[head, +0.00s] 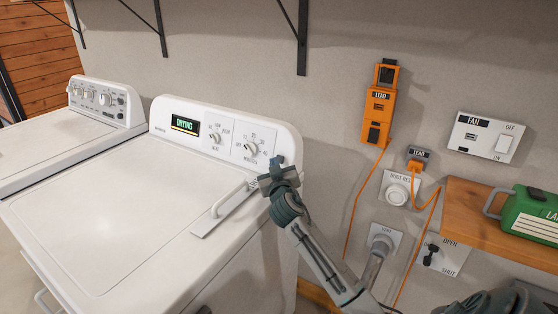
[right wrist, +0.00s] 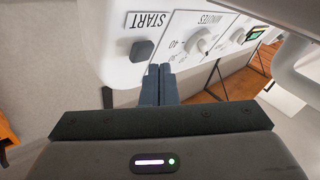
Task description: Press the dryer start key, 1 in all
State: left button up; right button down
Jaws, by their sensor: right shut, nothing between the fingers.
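The white dryer (head: 120,220) stands against the wall, and its display (head: 185,124) reads DRYING. Beside the display, its panel carries a heat knob (head: 215,136) and a minutes knob (head: 251,147). The dark start key (right wrist: 141,50), under the label START, shows in the right wrist view; in the head view my gripper largely covers that end of the panel. My right gripper (head: 279,163) is at the panel's right end, shut and empty. In the right wrist view its fingertips (right wrist: 159,72) are beside the key; I cannot tell whether they touch it. My left gripper is not in view.
A handle (head: 228,200) rises from the dryer top near my right gripper. A washer (head: 50,140) stands at left. On the wall at right are an orange lead box (head: 378,105), a fan switch (head: 485,136) and a vent pipe (head: 378,255). A wooden shelf (head: 470,220) holds a green case (head: 530,214).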

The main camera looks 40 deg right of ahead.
jog(key=shift+s+a+r+p, duration=0.2)
jog(key=shift+s+a+r, duration=0.1)
jog(key=shift+a, duration=0.45)
jog(key=shift+s+a+r+p, duration=0.25)
jog(key=shift+s+a, duration=0.1)
jog(key=shift+a, duration=0.35)
jog(key=shift+s+a+r+p, duration=0.2)
jog(key=shift+s+a, duration=0.1)
jog(key=shift+a, duration=0.45)
